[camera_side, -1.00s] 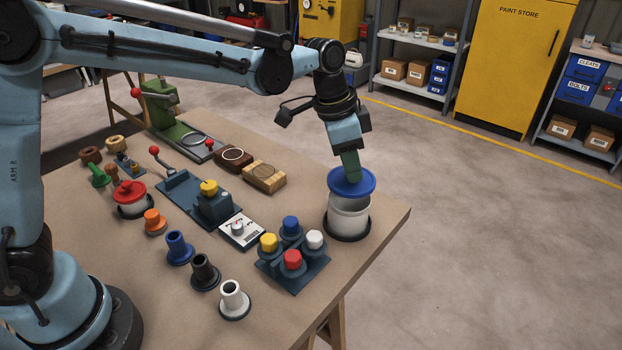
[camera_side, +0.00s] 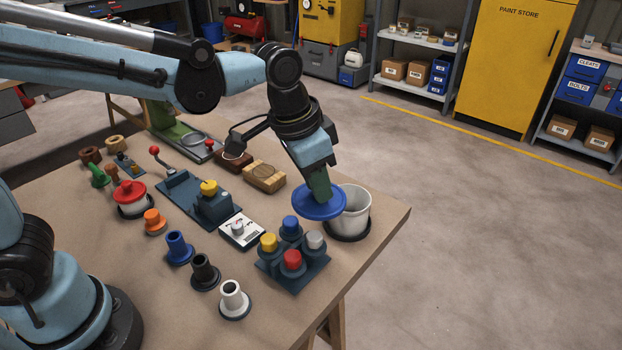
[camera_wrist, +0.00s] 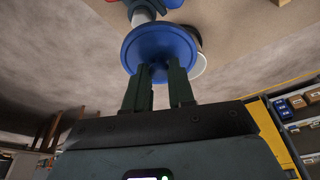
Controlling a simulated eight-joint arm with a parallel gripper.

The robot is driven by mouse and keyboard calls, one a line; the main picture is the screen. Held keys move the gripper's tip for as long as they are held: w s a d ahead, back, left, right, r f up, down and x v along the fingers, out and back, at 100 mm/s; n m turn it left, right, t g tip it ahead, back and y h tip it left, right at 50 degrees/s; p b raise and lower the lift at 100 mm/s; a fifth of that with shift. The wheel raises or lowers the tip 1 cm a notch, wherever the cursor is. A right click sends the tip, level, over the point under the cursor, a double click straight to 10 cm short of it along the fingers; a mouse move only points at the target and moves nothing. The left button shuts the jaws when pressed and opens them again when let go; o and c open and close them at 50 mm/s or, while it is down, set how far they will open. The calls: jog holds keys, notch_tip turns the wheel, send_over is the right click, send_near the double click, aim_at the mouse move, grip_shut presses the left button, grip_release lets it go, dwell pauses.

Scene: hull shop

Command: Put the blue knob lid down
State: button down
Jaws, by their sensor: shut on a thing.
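The blue knob lid (camera_side: 318,204) is in my gripper (camera_side: 320,188), which is shut on its knob; the fingers hide the knob. The lid is held in the air, tilted a little, left of the white pot (camera_side: 352,216). The pot stands open on a dark round base near the table's right corner, its inside partly in view. In the wrist view the lid (camera_wrist: 160,48) hangs beyond my two fingers (camera_wrist: 158,72) and hides most of the white pot (camera_wrist: 199,65).
A dark block with blue, yellow, red and white-grey knobs (camera_side: 292,258) stands just below the lid. A wooden block (camera_side: 264,177) and a white meter card (camera_side: 242,232) lie to the left. A red-lidded pot (camera_side: 131,196) stands further left. Bare table (camera_side: 385,222) lies right of the pot.

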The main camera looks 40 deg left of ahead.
jog(key=shift+a+f+n, duration=0.25)
jog(key=shift+a+f, duration=0.15)
jog(key=shift+a, duration=0.25)
jog(key=shift+a+f+n, duration=0.25)
jog(key=shift+a+f, duration=0.15)
jog(key=shift+a, duration=0.2)
jog(key=w+a+f, duration=0.2)
jog(key=a, duration=0.1)
jog(key=w+a+f, duration=0.2)
jog(key=a, duration=0.1)
jog(key=w+a+f, duration=0.2)
jog(key=a, duration=0.1)
jog(key=shift+f, duration=0.3)
jog(key=shift+s+a+x, duration=0.1)
jog(key=shift+s+x, duration=0.05)
jog(key=shift+x, duration=0.85)
jog(key=shift+s+a+x, duration=0.15)
jog(key=shift+s+x, duration=0.05)
jog(key=shift+x, duration=0.8)
jog(key=shift+f, duration=0.25)
jog(key=c, duration=1)
grip_release()
jog(key=shift+o, duration=0.2)
jog(key=shift+r, duration=0.1)
